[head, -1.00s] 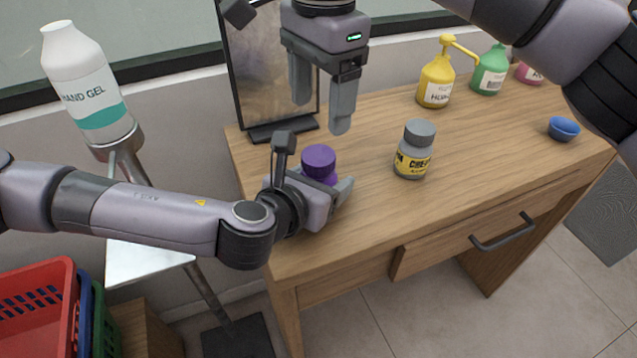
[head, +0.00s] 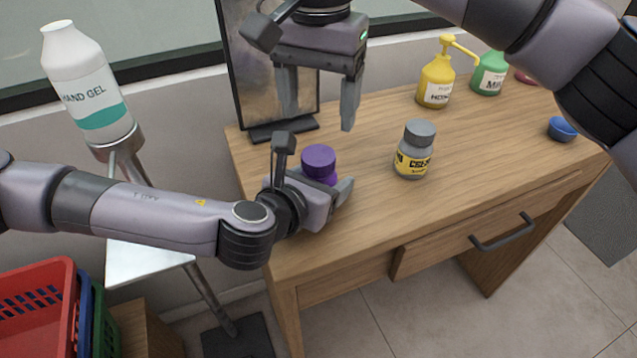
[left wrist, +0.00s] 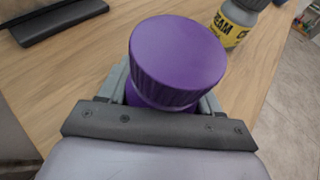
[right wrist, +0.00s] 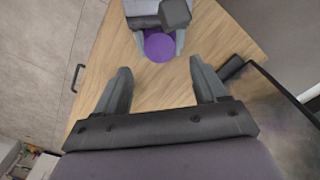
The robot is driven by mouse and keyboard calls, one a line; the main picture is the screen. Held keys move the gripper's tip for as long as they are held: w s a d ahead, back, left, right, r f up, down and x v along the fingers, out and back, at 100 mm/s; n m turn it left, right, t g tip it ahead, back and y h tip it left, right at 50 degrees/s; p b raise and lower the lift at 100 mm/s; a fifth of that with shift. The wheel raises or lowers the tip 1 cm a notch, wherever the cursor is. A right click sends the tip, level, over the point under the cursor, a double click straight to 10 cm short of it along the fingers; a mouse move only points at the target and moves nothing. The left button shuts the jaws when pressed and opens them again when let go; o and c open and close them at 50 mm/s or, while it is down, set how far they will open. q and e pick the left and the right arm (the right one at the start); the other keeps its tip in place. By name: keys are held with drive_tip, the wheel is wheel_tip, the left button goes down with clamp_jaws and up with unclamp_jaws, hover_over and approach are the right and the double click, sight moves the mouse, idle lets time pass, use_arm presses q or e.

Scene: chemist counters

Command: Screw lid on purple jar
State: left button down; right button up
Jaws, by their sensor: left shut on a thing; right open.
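The purple jar stands upright near the left end of the wooden counter, with its ribbed purple lid (head: 318,160) on top; the lid also shows in the left wrist view (left wrist: 178,58). In that view the jar body (left wrist: 135,97) shows just below the lid. My left gripper (head: 336,192) is shut on the jar body from the side. My right gripper (head: 318,105) is open and empty, pointing down above and behind the jar. In the right wrist view the lid (right wrist: 160,46) lies beyond its open fingers. Whether the lid is threaded on cannot be told.
A grey-lidded cream jar (head: 413,155) stands right of the purple jar. A dark mirror-like panel (head: 262,70) stands behind. A yellow pump bottle (head: 436,82), a green bottle (head: 489,75) and a blue bowl (head: 562,129) are farther right.

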sight(319, 155)
wheel_tip(319, 155, down, 8)
drive_tip(key=shift+r, duration=0.25)
drive_tip(key=c, duration=1.1)
drive_tip(key=m, duration=0.6)
drive_tip(key=shift+m, duration=0.3)
drive_tip(key=o, duration=1.2)
